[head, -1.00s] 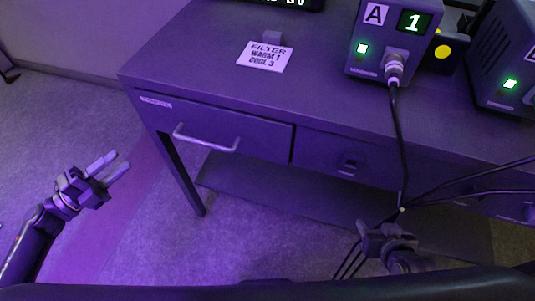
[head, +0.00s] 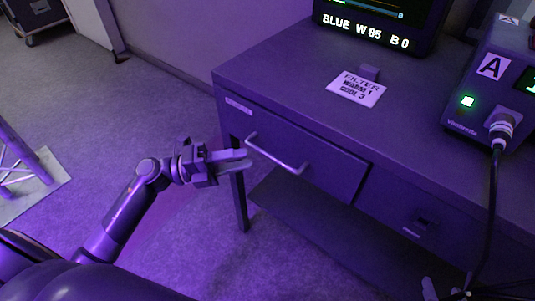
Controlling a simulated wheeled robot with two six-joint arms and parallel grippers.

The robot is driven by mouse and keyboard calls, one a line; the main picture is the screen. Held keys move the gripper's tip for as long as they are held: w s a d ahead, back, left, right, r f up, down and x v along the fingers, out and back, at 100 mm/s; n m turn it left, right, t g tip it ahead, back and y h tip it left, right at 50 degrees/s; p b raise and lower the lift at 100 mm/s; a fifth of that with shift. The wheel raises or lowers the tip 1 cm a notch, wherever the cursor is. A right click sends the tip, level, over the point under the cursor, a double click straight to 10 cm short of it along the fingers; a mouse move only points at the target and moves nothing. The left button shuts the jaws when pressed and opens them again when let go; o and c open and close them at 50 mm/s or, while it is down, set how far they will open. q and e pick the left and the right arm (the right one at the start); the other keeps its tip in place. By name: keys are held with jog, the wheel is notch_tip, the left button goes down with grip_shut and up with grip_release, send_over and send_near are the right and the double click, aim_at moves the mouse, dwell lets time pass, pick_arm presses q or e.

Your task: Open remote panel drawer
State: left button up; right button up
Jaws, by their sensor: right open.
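The drawer (head: 300,153) is at the left front of the dark desk, with a small label at its upper left. It looks shut, its front in line with the desk. Its bar handle (head: 277,157) runs along the front. My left gripper (head: 249,158) is just left of the handle's left end, its fingers pointing right towards it. The fingers overlap in this view, so their gap is unclear, and I cannot tell whether they touch the handle. My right gripper (head: 444,289) is open at the bottom edge, mostly cut off, near a hanging cable.
A filter card (head: 356,89), a monitor (head: 380,22) and box A (head: 478,100) stand on the desk (head: 300,80). A black cable (head: 492,205) hangs from box A. A second drawer front (head: 425,210) is to the right. The floor left of the desk is clear near my arm.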

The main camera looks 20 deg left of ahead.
aim_at(267, 154)
pick_arm(q)
jog(key=x, duration=0.6)
jog(key=shift+w+d, duration=0.15)
jog(key=shift+d, duration=0.2)
grip_shut()
